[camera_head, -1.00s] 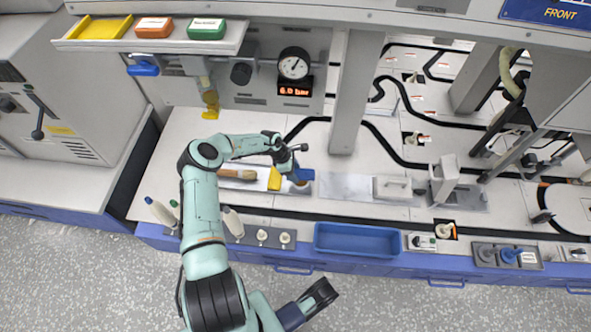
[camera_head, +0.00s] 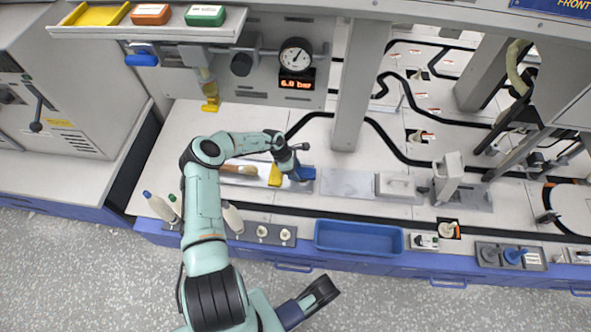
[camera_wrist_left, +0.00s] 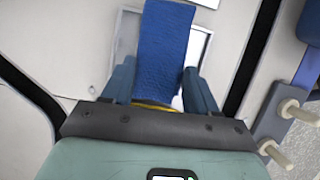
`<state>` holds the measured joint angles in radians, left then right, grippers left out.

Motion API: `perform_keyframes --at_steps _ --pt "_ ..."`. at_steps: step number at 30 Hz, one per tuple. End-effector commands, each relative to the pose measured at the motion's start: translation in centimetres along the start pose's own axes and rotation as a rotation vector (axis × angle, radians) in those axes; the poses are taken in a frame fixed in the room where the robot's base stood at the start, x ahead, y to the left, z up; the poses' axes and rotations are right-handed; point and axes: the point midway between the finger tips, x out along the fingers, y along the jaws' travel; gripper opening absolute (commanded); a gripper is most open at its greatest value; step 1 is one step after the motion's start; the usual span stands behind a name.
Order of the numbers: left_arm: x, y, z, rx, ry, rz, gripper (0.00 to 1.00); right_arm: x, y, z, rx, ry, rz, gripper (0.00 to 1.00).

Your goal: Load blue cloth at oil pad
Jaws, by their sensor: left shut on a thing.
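My left gripper (camera_head: 297,174) is shut on the blue cloth (camera_head: 307,173), above the work surface. In the left wrist view the cloth (camera_wrist_left: 163,45) is a blue strip reaching out from between the two fingers (camera_wrist_left: 160,92). A pale metal-edged plate shows behind it there; I cannot tell whether they touch. Just right of the cloth in the head view lies a flat grey plate (camera_head: 347,184). I cannot tell for certain which thing is the oil pad. A dark gripper (camera_head: 322,290), apparently my right one, is low in the head view; its jaw state is unclear.
A yellow piece (camera_head: 275,176) and a brush (camera_head: 239,169) lie left of my left gripper. A blue tray (camera_head: 358,238) is at the front edge. White bottles (camera_head: 159,206) stand front left.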

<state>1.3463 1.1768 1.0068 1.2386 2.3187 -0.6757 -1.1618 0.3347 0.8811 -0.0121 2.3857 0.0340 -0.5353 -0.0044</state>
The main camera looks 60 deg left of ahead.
Motion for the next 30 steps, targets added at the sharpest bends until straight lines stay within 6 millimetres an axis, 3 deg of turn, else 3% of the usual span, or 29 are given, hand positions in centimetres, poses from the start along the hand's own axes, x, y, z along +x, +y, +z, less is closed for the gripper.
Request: perform_keyframes --at_steps 30 --pt "0.94 0.00 -0.41 0.000 0.000 0.000 0.34 0.69 0.10 -0.05 0.000 -0.001 0.000 0.40"
